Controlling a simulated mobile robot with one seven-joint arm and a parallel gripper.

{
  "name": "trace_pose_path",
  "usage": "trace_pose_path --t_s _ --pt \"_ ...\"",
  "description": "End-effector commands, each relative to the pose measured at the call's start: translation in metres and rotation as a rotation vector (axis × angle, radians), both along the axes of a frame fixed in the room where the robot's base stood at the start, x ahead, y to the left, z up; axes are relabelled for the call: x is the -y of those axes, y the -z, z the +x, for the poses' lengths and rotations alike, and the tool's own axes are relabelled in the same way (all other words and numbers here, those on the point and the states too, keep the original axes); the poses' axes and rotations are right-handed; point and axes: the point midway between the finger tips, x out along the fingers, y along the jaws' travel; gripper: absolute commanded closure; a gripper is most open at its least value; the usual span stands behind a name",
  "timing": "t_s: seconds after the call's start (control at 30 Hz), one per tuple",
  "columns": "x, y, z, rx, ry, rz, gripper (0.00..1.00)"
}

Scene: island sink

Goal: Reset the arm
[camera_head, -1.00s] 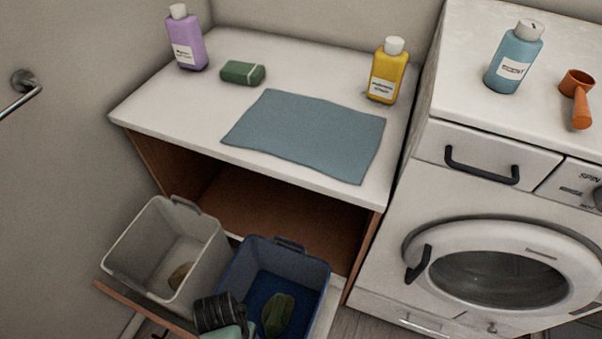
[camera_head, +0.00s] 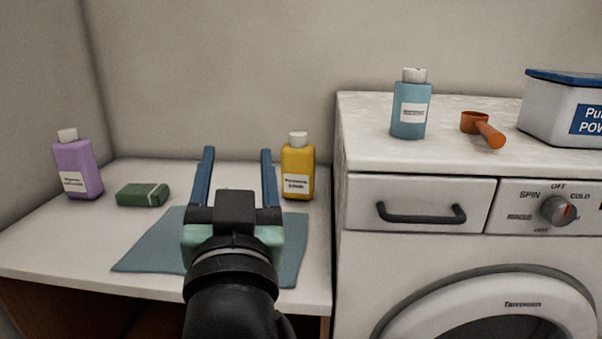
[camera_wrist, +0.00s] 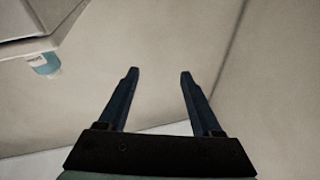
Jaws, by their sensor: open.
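My gripper (camera_head: 238,155) is open and empty in the head view, with its two blue fingers well apart and pointing toward the back wall. It is over the blue-grey cloth (camera_head: 150,250) on the white counter and hides the middle of the cloth. In the wrist view my gripper (camera_wrist: 159,72) also shows open, with nothing between the fingers and plain wall beyond.
A purple bottle (camera_head: 77,168) and a green sponge (camera_head: 142,195) are on the counter's left. A yellow bottle (camera_head: 297,168) stands close right of my gripper. The washing machine (camera_head: 410,260) holds a teal bottle (camera_head: 410,107), an orange scoop (camera_head: 487,133) and a powder box (camera_head: 550,108).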

Motion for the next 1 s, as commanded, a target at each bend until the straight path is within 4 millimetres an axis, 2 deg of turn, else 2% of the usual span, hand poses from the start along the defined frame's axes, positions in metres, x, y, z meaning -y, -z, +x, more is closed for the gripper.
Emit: trace_pose_path --t_s 0.03,0.1,0.17,0.3,0.33,0.4,0.57,1.0 --pt "0.018 -0.017 -0.016 0.108 0.037 -0.008 0.34" --pt "0.036 -0.048 -0.041 0.240 0.083 -0.022 0.34" --pt "0.050 -0.070 -0.064 0.344 0.121 -0.035 0.34" --pt "0.075 -0.108 -0.124 0.571 0.212 -0.071 0.34" --pt "0.077 -0.123 -0.130 0.591 0.221 -0.076 0.34" --pt "0.074 -0.150 -0.124 0.572 0.212 -0.074 0.34" --pt "0.074 -0.191 -0.123 0.567 0.210 -0.073 0.34" --pt "0.073 -0.325 -0.121 0.563 0.207 -0.071 0.34"
